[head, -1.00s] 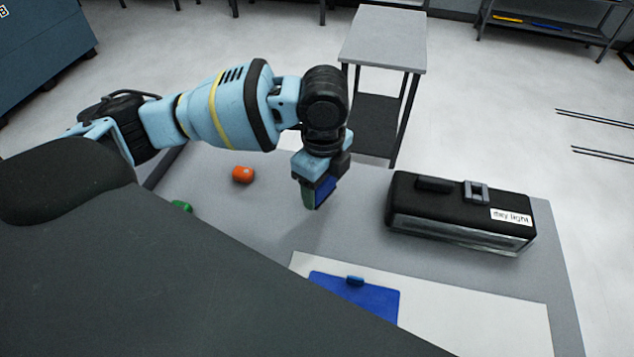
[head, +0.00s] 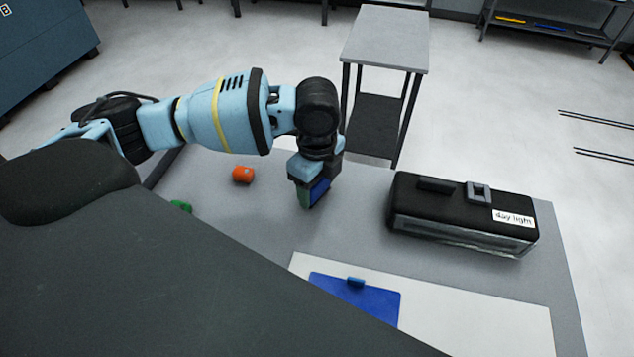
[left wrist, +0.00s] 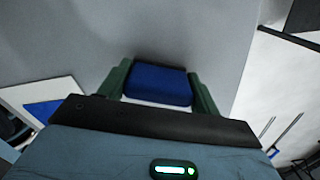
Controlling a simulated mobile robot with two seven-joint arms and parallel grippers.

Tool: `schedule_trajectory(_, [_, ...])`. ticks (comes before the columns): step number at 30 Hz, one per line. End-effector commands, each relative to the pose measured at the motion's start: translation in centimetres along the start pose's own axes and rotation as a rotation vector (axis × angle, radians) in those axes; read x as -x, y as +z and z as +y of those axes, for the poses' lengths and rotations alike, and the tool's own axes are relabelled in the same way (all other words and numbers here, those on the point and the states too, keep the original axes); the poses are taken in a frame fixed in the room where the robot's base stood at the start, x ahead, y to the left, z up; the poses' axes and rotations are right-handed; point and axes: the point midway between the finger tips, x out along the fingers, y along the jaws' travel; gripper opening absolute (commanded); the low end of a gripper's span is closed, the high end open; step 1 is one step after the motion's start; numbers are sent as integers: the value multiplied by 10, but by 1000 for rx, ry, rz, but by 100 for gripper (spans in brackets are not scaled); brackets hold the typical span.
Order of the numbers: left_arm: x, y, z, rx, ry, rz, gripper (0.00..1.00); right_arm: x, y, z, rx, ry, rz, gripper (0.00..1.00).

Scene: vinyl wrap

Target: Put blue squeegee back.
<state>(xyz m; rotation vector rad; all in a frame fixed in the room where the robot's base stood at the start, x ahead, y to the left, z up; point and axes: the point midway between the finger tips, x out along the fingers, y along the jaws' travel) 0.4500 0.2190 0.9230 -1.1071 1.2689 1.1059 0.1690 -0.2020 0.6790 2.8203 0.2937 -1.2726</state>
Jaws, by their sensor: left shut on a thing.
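The blue squeegee (head: 320,189) is a small blue block held between the fingers of my left gripper (head: 311,198), just above or at the grey table; I cannot tell whether it touches. In the left wrist view the blue squeegee (left wrist: 158,84) sits between the two green fingers of my left gripper (left wrist: 160,90), which are shut on its sides. The grey table surface lies beyond it. My right gripper is not in view.
An orange object (head: 243,174) and a green object (head: 181,206) lie left on the grey table (head: 240,215). A black light box (head: 460,215) stands right. A blue sheet (head: 350,299) lies on a white sheet (head: 460,310) in front. The table between is clear.

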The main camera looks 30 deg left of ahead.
Motion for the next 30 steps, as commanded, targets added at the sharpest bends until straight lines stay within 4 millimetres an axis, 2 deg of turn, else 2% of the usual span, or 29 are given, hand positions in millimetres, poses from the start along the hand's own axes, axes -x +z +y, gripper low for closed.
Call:
schedule_trajectory(5, [-3, 0, 0, 0, -1, 0, 45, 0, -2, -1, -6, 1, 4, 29])
schedule_trajectory(6, [-3, 0, 0, 0, -1, 0, 69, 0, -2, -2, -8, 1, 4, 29])
schedule_trajectory(10, [-3, 0, 0, 0, -1, 0, 85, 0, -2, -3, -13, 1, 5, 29])
schedule_trajectory(21, [2, 0, 0, 0, -1, 0, 85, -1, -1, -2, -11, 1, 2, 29])
schedule_trajectory(26, [25, 0, -1, 0, -6, 0, 85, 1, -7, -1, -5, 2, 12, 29])
schedule_trajectory(30, [54, -1, -1, 0, -7, 1, 85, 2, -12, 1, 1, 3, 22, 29])
